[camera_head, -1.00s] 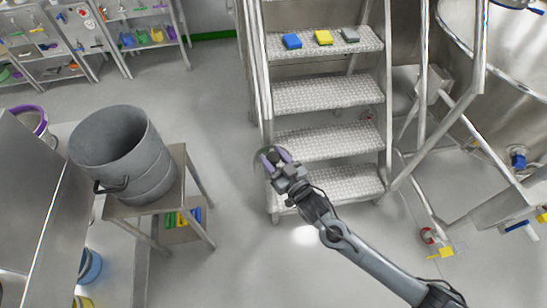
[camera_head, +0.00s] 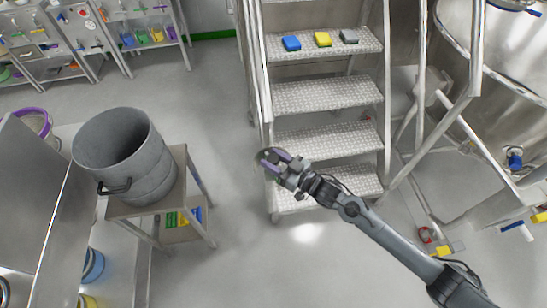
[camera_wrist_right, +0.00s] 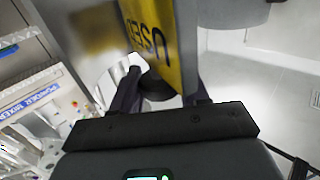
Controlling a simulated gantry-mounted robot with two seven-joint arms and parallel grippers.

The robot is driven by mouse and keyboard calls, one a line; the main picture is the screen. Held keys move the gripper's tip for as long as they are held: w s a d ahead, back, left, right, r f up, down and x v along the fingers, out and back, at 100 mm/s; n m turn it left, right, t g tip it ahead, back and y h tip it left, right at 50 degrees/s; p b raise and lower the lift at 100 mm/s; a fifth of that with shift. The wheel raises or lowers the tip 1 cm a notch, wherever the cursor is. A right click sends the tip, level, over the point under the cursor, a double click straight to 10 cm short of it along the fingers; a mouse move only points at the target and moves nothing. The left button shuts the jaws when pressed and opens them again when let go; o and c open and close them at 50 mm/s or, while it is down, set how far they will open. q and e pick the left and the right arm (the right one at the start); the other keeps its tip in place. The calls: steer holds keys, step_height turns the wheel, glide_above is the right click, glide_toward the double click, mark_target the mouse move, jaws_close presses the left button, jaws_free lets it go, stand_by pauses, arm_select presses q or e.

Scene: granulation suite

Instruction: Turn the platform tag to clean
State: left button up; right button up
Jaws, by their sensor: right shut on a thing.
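The platform tag (camera_wrist_right: 160,35) shows in the right wrist view as a yellow plate with dark lettering, part of the word "USED", seen turned over and tilted. My right gripper (camera_wrist_right: 160,92) has its two dark fingers on either side of the tag's lower end, with a dark rounded piece between them. In the head view my right gripper (camera_head: 270,158) is at the left rail of the steel steps, low down. It is shut on the tag; the tag itself is too small and covered to make out there. My left gripper is not in view.
The steps (camera_head: 320,95) carry blue, yellow and grey blocks on an upper tread. A grey bucket (camera_head: 150,175) stands on a small steel table (camera_head: 120,210) to the left. Steel vessels and pipes stand at the right. The floor between table and steps is clear.

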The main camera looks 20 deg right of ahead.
steer(key=shift+n+g+y, duration=0.9)
steer(key=shift+n+y, duration=0.1)
steer(key=shift+y, duration=0.2)
steer(key=o, duration=1)
steer(key=shift+o, duration=0.2)
steer(key=shift+s+d, duration=0.1)
steer(key=shift+s+d, duration=0.2)
steer(key=p+v, duration=0.2)
steer(key=v, duration=0.8)
